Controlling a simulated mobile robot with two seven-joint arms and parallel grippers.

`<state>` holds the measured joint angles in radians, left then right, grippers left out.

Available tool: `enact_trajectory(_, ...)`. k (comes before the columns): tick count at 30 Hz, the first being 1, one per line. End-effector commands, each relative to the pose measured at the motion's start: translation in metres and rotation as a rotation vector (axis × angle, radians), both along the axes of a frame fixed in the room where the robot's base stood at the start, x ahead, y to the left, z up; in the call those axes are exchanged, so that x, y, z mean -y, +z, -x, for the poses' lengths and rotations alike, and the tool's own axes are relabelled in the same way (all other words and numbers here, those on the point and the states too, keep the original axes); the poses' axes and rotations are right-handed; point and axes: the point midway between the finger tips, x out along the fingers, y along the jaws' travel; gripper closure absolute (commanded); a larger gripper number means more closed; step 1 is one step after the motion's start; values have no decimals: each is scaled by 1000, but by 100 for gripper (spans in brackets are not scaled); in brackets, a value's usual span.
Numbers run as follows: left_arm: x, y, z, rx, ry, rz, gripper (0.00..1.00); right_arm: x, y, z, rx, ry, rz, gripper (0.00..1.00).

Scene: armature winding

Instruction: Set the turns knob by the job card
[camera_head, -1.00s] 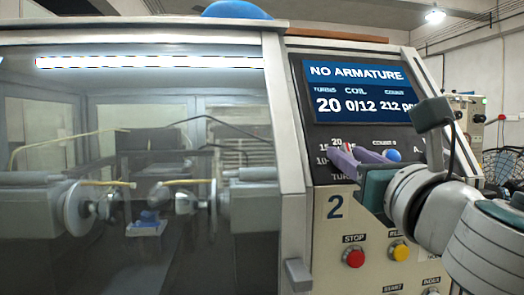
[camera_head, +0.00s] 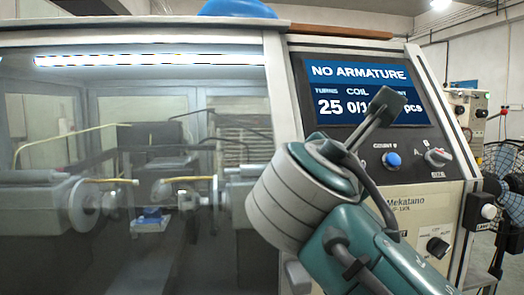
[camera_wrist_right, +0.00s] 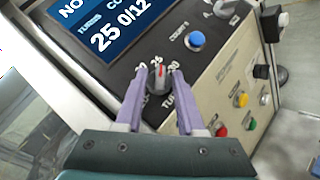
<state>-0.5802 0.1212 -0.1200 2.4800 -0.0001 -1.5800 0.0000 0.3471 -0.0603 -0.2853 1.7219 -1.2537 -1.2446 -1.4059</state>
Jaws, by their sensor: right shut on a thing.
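The turns knob (camera_wrist_right: 158,82) is a dark dial with a red pointer on the machine's sloping panel. In the right wrist view its pointer faces the middle mark of its scale, which looks like 25. My right gripper (camera_wrist_right: 161,75) has its two purple fingers shut on the knob, one on each side. In the head view my right wrist hides the knob and fingers. The display (camera_head: 362,90) reads NO ARMATURE, turns 25; it also shows in the right wrist view (camera_wrist_right: 105,28). No job card is in view. My left gripper is not in view.
A blue button (camera_head: 391,160) and a selector knob (camera_head: 437,157) sit beside the turns knob. Red, yellow and green buttons (camera_wrist_right: 239,100) lie lower on the panel. A clear guard (camera_head: 130,120) covers the winding spindles at left. A black wire basket or fan guard (camera_head: 505,180) stands at right.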

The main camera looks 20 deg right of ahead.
Motion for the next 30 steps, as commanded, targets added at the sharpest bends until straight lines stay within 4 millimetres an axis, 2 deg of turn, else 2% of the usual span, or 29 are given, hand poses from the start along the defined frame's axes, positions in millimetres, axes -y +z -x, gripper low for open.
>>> enact_trajectory(15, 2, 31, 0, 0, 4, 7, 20, -2, 6, -4, 84, -256, -359, 100)
enact_trajectory(30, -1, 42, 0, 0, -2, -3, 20, -1, 4, -5, 120, -364, -509, 100)
